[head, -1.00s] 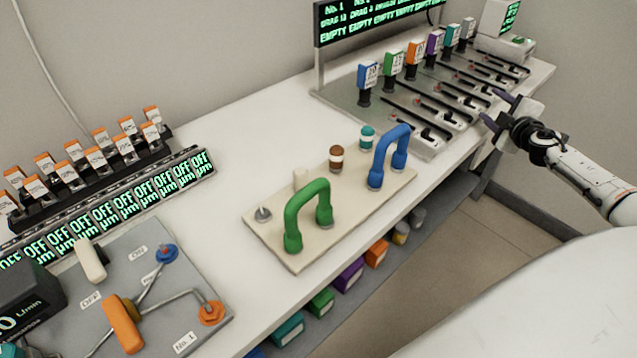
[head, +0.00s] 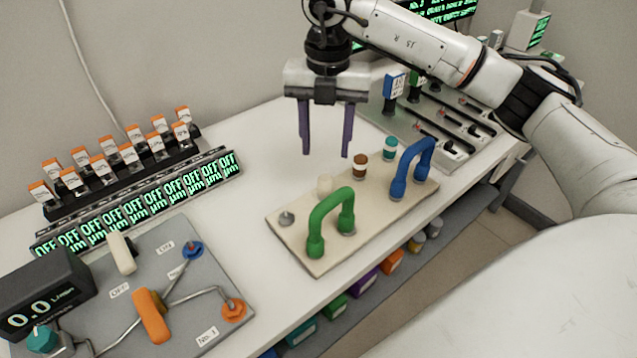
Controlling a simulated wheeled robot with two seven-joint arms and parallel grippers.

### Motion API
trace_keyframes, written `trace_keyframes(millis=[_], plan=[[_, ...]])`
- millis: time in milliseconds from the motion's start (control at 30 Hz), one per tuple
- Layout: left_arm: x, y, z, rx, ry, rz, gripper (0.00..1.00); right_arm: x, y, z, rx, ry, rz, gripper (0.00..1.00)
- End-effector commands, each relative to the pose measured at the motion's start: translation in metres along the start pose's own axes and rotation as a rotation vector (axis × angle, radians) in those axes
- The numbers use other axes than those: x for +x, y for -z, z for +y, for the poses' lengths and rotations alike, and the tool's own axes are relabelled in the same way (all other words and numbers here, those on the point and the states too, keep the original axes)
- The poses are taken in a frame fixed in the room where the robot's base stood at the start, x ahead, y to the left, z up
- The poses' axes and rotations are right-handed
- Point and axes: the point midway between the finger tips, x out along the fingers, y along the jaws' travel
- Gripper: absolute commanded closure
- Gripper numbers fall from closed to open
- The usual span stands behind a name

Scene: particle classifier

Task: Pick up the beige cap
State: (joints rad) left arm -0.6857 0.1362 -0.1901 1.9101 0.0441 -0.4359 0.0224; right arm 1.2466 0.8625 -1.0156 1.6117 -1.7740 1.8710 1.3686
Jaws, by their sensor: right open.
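The beige cap (head: 324,185) stands on the beige board (head: 290,252), just behind the green handle (head: 316,226), which partly hides its lower part. My right gripper (head: 325,154) is open and empty, its two purple fingers pointing down. It hangs above and behind the board, and in the picture its fingertips are just above the cap, apart from it. My left gripper is not in view.
A brown cap (head: 360,166), a teal cap (head: 390,148) and a blue handle (head: 411,172) also stand on the board. A grey valve panel (head: 190,325) lies at the left front. Bare white table lies left of the board.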

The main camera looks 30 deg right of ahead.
Motion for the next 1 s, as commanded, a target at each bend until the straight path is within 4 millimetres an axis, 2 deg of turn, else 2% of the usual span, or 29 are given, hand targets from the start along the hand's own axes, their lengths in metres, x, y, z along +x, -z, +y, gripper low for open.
trace_keyframes(millis=[200, 467, 700, 800, 1000], plan=[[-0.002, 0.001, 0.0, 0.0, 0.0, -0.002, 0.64, 0.033, 0.001, -0.002, -0.001, 0.013, -0.001, 0.54], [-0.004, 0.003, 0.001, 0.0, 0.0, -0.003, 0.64, 0.055, 0.0, -0.002, -0.001, 0.011, 0.0, 0.54], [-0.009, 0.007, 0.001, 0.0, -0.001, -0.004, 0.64, 0.09, -0.001, -0.002, -0.002, 0.009, 0.001, 0.54], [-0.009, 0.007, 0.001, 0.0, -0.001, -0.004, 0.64, 0.097, -0.002, -0.002, -0.002, 0.009, -0.001, 0.54], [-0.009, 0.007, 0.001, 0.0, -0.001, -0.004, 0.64, 0.099, -0.002, -0.001, -0.003, 0.007, -0.002, 0.54]])
